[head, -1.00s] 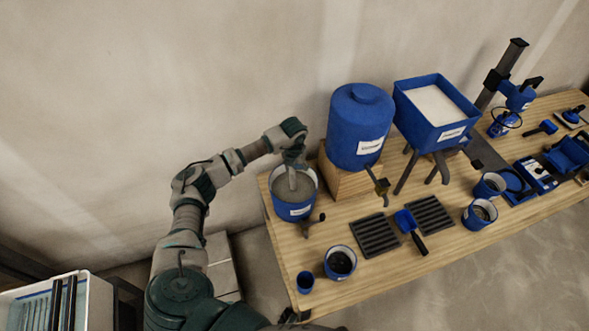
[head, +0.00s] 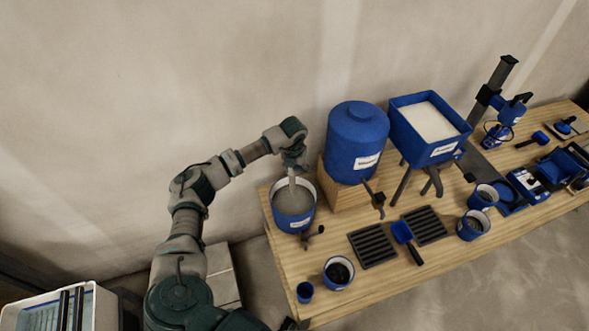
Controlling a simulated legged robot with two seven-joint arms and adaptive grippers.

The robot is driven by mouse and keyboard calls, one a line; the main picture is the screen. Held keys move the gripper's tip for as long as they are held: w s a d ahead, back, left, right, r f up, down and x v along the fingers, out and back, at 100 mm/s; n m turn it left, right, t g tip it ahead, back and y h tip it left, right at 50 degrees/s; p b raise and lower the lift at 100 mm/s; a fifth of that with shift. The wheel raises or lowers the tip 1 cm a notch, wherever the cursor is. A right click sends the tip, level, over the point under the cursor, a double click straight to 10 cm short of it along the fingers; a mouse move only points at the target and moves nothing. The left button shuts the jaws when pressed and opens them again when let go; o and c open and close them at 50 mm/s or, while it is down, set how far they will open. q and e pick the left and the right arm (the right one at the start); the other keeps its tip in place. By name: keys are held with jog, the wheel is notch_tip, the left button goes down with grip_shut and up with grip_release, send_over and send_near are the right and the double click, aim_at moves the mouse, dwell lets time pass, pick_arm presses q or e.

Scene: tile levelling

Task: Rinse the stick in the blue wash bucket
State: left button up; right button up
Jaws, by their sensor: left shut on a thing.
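The blue wash bucket (head: 293,223) stands at the left end of the wooden table, with grey liquid inside and a pale label on its front. My left gripper (head: 293,163) is above the bucket, pointing down, shut on the stick (head: 292,184). The stick is pale grey and roughly upright, and its lower end is inside the bucket's opening. How deep it goes into the liquid is hard to tell.
A blue tank (head: 357,140) on a wooden block and a blue hopper (head: 430,150) on legs stand to the right. In front are dark grates (head: 373,245), a blue scoop (head: 402,232), a cup with dark contents (head: 338,285) and a small blue cup (head: 305,292). A white bin (head: 103,310) is lower left.

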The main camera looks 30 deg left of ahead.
pick_arm(q)
notch_tip(320, 180, up, 4)
jog(key=p, duration=0.2)
jog(key=shift+p, duration=0.3)
dwell(0.4)
